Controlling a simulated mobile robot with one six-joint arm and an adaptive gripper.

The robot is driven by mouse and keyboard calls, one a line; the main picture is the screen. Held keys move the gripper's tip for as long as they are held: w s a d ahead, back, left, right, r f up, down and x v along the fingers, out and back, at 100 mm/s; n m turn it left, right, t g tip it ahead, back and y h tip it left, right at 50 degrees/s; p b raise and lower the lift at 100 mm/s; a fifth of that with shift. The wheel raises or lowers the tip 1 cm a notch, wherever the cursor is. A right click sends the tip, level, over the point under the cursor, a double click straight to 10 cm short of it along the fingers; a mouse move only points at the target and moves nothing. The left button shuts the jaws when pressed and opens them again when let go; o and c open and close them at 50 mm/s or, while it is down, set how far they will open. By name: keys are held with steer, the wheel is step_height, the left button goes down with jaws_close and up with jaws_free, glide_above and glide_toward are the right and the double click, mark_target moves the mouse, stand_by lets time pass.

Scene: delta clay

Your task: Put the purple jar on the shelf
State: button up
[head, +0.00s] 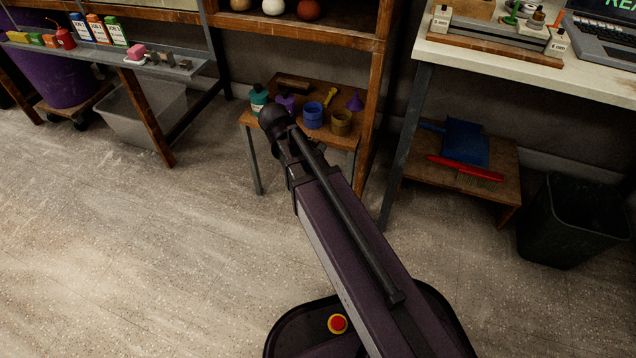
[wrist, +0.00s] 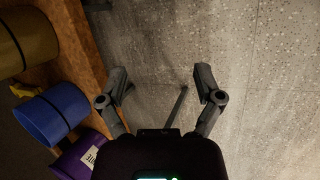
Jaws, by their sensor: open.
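The purple jar (wrist: 72,163) lies at the lower left of the wrist view, with a white label, partly cut off by my gripper body. In the head view a purple shape (head: 285,102) shows behind my arm on the low wooden table, partly hidden. My gripper (wrist: 160,84) is open and empty, its fingers over bare floor beside the table edge, to the right of the jar and apart from it. The wooden shelf (head: 345,39) above the table holds several round vessels, including a white one (head: 273,6).
On the low table (head: 340,140) stand a blue jar (head: 313,117), an olive-yellow jar (head: 341,123), a teal bottle (head: 259,98), a yellow object (head: 330,96) and a purple funnel (head: 355,102). A desk (head: 480,55) stands at right. Floor in front is clear.

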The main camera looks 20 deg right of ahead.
steer(key=s+f+m+g+y, duration=0.1)
steer(key=s+m+y, duration=0.4)
steer(key=s+m, duration=0.3)
steer(key=shift+s+d+f+m, duration=0.3)
steer(key=shift+s+f+m, duration=0.1)
steer(key=shift+s, duration=0.15)
steer(key=shift+a, duration=0.1)
stand_by(0.9)
